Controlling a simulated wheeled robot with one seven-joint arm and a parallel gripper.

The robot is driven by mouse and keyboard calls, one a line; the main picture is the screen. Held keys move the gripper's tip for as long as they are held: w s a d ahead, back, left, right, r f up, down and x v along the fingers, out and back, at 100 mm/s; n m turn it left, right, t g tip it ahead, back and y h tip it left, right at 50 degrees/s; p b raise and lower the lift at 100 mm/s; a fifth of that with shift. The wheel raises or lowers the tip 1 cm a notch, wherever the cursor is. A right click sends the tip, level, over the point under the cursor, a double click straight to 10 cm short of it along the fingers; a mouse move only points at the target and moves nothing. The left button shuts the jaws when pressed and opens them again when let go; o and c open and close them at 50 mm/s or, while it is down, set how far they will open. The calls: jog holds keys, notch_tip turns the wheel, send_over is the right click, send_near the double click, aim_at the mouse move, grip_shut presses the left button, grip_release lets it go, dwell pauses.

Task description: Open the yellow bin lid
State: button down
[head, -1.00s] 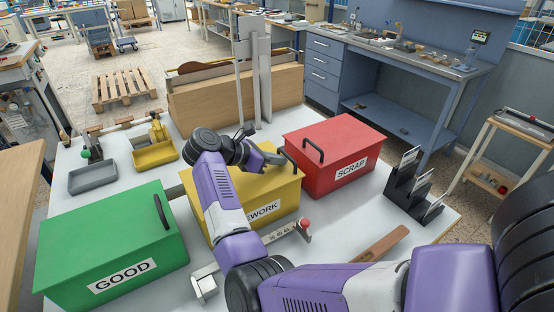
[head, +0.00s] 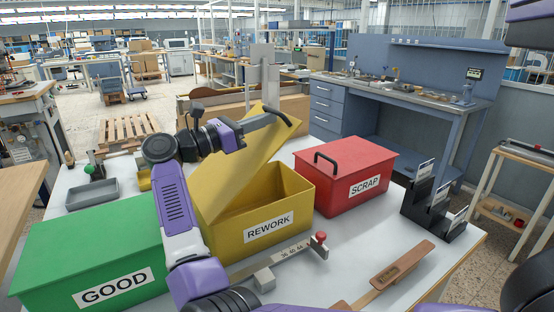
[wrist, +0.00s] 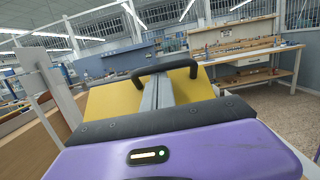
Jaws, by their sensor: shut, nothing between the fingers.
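The yellow bin (head: 258,217), labelled REWORK, stands on the white table between the green and red bins. Its yellow lid (head: 228,176) is raised and tilted steeply, and the bin's inside shows at the front. The lid has a black handle (head: 272,113) near its upper edge; the handle also shows in the wrist view (wrist: 180,66). My gripper (wrist: 157,82) is shut, with its grey fingers at the handle and the yellow lid behind them. I cannot tell whether the fingers touch the handle or lid. In the head view my arm reaches across the bin's left side.
The green GOOD bin (head: 85,245) is at left and the red SCRAP bin (head: 345,178) at right, both with lids closed. A grey tray (head: 92,193) lies behind the green bin. A black stand (head: 432,208) and a brown wooden piece (head: 400,264) are at right.

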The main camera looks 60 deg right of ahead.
jog(key=w+a+r+g+h+b, duration=0.1)
jog(key=w+a+r+b, duration=0.3)
jog(key=a, duration=0.4)
jog(key=w+a+r+g+h+b, duration=0.2)
jog(key=w+a+r+h+b, duration=0.1)
jog(key=w+a+b, duration=0.2)
jog(key=shift+w+a+r+h+b, duration=0.4)
jog(key=shift+a+b, duration=0.5)
jog(key=shift+a, duration=0.5)
jog(key=w+a, duration=0.6)
jog(key=a, duration=0.5)
jog(key=shift+w+f+p, duration=0.35)
